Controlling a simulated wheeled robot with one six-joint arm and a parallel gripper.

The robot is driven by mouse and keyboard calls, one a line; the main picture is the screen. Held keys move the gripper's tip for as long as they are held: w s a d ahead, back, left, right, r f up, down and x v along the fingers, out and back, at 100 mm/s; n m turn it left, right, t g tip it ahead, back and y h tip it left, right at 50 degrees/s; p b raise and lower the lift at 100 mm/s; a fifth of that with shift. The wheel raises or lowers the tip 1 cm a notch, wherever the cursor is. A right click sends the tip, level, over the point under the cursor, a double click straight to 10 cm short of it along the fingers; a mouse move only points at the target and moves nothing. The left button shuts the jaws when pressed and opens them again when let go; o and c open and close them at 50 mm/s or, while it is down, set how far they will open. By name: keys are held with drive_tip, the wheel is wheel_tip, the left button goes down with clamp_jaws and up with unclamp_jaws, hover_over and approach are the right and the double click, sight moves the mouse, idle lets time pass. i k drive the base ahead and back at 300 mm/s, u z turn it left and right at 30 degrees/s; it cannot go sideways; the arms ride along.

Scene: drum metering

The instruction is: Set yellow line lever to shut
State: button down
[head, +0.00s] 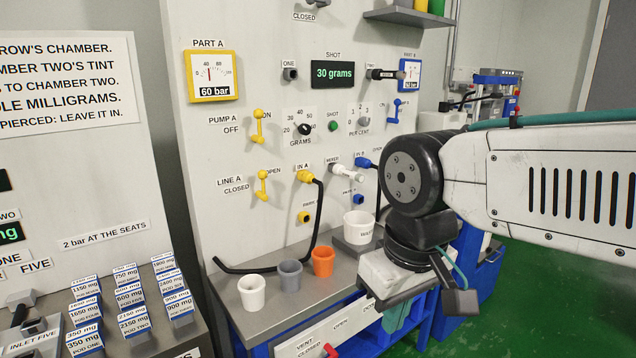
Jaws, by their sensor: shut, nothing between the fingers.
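The yellow line lever (262,186) is on the upright white panel, beside the LINE A label. CLOSED is printed to its left and OPEN to its upper right. Its handle looks roughly upright, and I cannot tell which setting it is at. My gripper (398,316) hangs low at the right of the head view, pointing down in front of the bench. It is shut and empty, well apart from the lever. Its fingertips are only partly clear.
A similar yellow PUMP A lever (258,127) is just above. A yellow hose connector (306,176) with a black hose is to the right. White (251,292), grey (290,275) and orange (323,261) cups stand on the bench below. The space before the lever looks clear.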

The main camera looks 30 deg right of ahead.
sight(262, 174)
drive_tip(key=z, duration=0.1)
drive_tip(key=i, duration=1)
drive_tip(key=k, duration=1.25)
drive_tip(key=z, duration=0.9)
drive_tip(key=i, duration=1.15)
drive_tip(key=u, duration=0.25)
